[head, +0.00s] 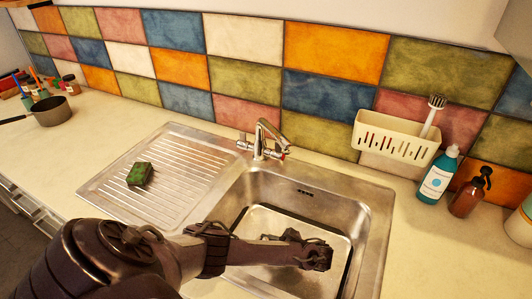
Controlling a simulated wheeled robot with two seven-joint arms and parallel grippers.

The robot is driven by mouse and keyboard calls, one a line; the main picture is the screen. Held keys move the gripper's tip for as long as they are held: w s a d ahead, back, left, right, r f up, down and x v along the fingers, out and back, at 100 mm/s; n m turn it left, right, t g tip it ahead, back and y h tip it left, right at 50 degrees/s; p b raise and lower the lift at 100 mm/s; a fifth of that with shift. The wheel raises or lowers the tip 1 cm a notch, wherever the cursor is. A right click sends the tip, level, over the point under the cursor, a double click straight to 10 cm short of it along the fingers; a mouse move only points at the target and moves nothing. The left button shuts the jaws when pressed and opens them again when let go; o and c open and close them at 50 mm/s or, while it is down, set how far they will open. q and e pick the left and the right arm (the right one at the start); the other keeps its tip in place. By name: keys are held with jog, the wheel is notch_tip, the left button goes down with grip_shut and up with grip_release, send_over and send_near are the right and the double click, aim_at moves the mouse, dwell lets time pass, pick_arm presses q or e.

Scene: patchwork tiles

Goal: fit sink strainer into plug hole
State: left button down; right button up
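The steel sink basin (374,215) lies in the front middle of the counter, with a pale, round-cornered floor (275,220). I see neither the sink strainer nor the plug hole; my arm covers part of the basin. My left arm reaches in from the lower left across the basin. My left gripper (318,257) is over the basin's front part, small and dark. I cannot tell whether its fingers are open or shut, or whether they hold anything. My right gripper is not in view.
A chrome tap (262,140) stands behind the basin. A green sponge (140,174) lies on the ridged drainer (180,160). A cream caddy (396,138) with a brush, a teal bottle (438,175) and a brown bottle (470,192) are at right. A pan (52,111) is far left.

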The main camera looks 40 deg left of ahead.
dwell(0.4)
pick_arm(q)
jog(key=shift+f+b, duration=1.1)
jog(key=shift+f, duration=0.2)
jog(key=c, duration=1.2)
grip_release()
notch_tip(320, 180, up, 9)
jog(key=p, duration=0.3)
jog(key=shift+f, duration=0.1)
notch_tip(320, 180, up, 11)
jog(key=p, duration=1.1)
